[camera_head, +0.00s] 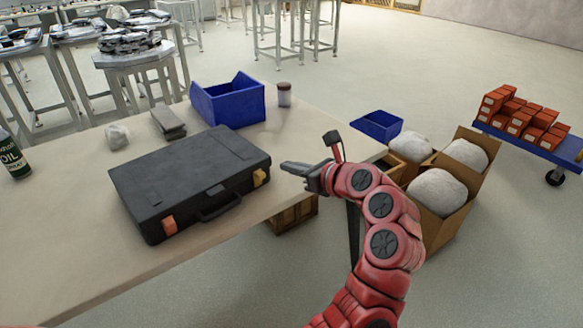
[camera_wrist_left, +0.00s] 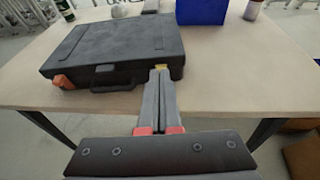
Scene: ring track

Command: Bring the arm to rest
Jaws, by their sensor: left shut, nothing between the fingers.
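My left arm, red with dark joints, rises from the bottom of the head view and bends to the left. My left gripper (camera_head: 284,166) is at its end, near the right side of a black case on the table. Its fingers are shut and empty. In the left wrist view the gripper (camera_wrist_left: 161,72) shows its two fingers together, pointing toward the table. The black case (camera_head: 185,175) lies closed, with a handle and one orange and one yellow latch; it also shows in the left wrist view (camera_wrist_left: 115,45). My right gripper is not in view.
The table (camera_head: 75,235) also holds a blue bin (camera_head: 228,103), a jar (camera_head: 284,95), a grey block (camera_head: 168,122) and an oil bottle (camera_head: 12,155). Cardboard boxes (camera_head: 470,195) with white sacks stand right of my arm. A blue cart (camera_head: 535,140) carries orange boxes. Floor at front right is clear.

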